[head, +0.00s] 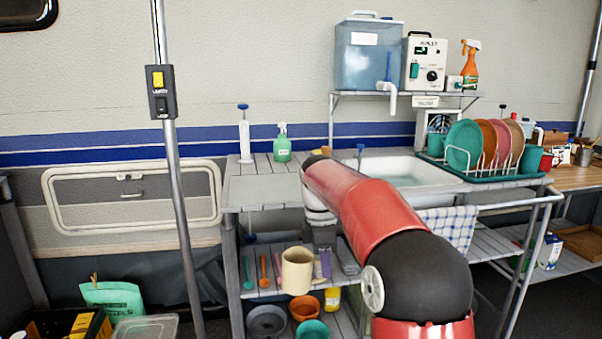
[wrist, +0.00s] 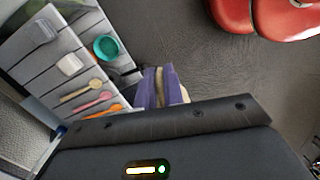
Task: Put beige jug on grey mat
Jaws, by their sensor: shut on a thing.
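The beige jug (head: 297,270) is upright in the head view, in front of the lower shelf of the sink stand. My gripper (wrist: 163,88) is shut on it; in the wrist view a narrow beige part of the jug (wrist: 159,80) shows between the two purple fingers. In the head view the gripper is partly hidden behind the jug. A flat pale grey patch (head: 262,189), which looks like the grey mat, lies on the counter left of the sink, above the jug. My arm covers part of the counter beside it.
Spoons (head: 263,268) lie on the shelf behind the jug. Bowls (head: 266,320) stand on the shelf below. A green spray bottle (head: 282,145) and a white dispenser (head: 245,142) stand behind the grey patch. The sink (head: 405,170) and a dish rack (head: 480,165) are to the right.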

